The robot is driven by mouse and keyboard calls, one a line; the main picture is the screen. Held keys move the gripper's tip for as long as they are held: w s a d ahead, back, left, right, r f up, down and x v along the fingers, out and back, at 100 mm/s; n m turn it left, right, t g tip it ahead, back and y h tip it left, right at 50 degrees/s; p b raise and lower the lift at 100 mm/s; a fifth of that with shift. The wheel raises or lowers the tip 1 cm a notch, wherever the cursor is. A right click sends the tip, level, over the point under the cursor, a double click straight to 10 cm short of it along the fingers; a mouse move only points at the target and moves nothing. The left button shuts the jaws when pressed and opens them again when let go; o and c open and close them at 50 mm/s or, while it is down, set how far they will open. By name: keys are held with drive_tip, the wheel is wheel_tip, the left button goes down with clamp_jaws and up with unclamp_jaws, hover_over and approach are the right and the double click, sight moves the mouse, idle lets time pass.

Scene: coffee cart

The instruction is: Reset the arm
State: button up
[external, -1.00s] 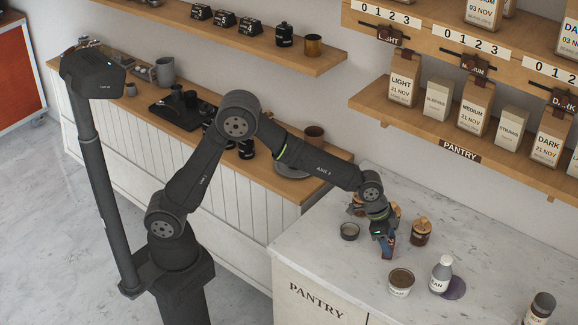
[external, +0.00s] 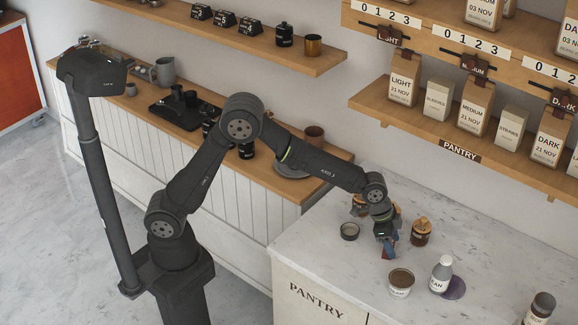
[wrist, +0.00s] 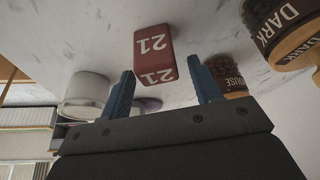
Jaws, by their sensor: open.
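My gripper (external: 388,251) hangs low over the white marble counter (external: 330,262) in the external view. In the wrist view its two blue fingers (wrist: 160,90) are apart, with a gap between them. A red block marked 21 (wrist: 154,55) shows beyond this gap and lies on the counter. No finger clearly touches the block. In the external view the block is mostly hidden by my gripper.
Jars labelled DARK (wrist: 280,28) and HOUSE (wrist: 228,75) show at right in the wrist view. A pantry shelf (external: 450,138) hangs behind.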

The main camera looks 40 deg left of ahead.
wheel_tip(320, 180, down, 3)
drive_tip(key=shift+r, duration=0.15)
drive_tip(key=v, duration=1.2)
drive_tip(key=x, duration=1.1)
drive_tip(key=shift+d+f, duration=0.15)
drive_tip(key=shift+f, duration=0.15)
wheel_tip(320, 180, up, 4)
drive_tip(key=shift+r, duration=0.2)
drive_tip(key=s+d+r, duration=0.1)
drive_tip(key=s+r, duration=0.6)
drive_tip(key=s, duration=0.5)
drive_tip(key=s+a+m+g, duration=0.1)
drive_tip(key=s+a+m, duration=0.2)
drive_tip(key=a, duration=0.8)
drive_tip(key=s+a+m+g, duration=0.1)
drive_tip(key=s+a+m, duration=0.1)
drive_tip(key=a, duration=0.9)
drive_tip(key=w+a+f, duration=0.1)
drive_tip(key=w+f, duration=0.3)
drive_tip(key=w, duration=0.1)
drive_tip(key=shift+w+a+f+h, duration=0.2)
drive_tip(key=shift+w+h, duration=0.1)
